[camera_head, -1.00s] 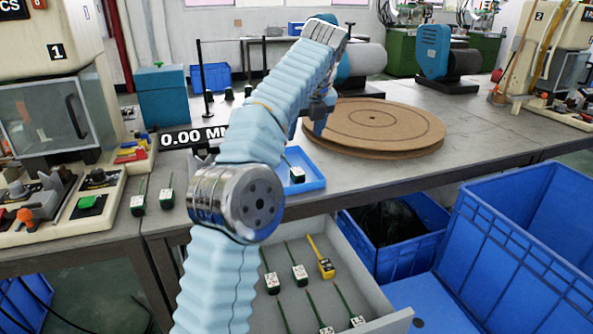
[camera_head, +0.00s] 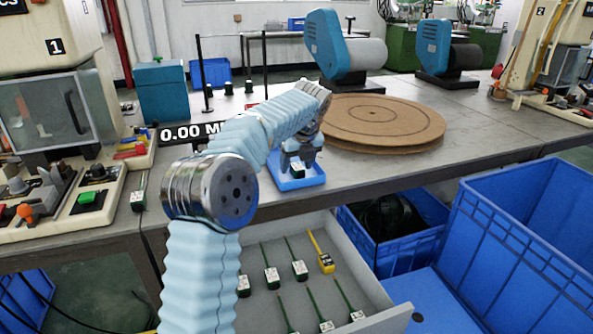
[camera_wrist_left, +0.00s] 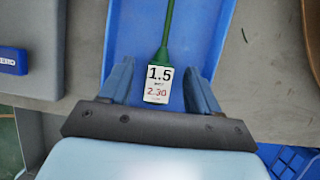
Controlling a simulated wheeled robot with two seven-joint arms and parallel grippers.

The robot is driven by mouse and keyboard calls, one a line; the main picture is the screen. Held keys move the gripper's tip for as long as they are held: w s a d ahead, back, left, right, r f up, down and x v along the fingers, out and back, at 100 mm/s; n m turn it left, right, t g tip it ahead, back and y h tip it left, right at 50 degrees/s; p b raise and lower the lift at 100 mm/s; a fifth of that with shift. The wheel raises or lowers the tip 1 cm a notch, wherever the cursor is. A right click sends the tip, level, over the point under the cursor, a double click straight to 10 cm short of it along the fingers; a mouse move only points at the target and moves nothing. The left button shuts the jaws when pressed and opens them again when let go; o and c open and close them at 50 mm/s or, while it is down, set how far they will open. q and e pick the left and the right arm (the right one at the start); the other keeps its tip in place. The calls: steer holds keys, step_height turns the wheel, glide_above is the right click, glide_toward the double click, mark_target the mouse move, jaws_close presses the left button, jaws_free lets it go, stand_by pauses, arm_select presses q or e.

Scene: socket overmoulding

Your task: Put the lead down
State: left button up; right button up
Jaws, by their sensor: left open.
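A lead with a green cable and a white label reading 1.5 and 2.30 (camera_wrist_left: 158,84) lies in the small blue tray (camera_head: 317,179) on the bench. My left gripper (camera_head: 299,160) is low over the tray. In the left wrist view its two fingers (camera_wrist_left: 160,92) stand apart on either side of the label, with a gap on each side. My right gripper is out of view.
A round brown board (camera_head: 385,120) lies right of the tray. An open grey drawer (camera_head: 345,253) below holds several green leads and a yellow one. A digital readout (camera_head: 190,135) stands left of the arm. Large blue crates (camera_head: 520,240) are at right.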

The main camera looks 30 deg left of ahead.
arm_select(q)
jaws_close()
stand_by(0.3)
steer(key=shift+r, duration=0.1)
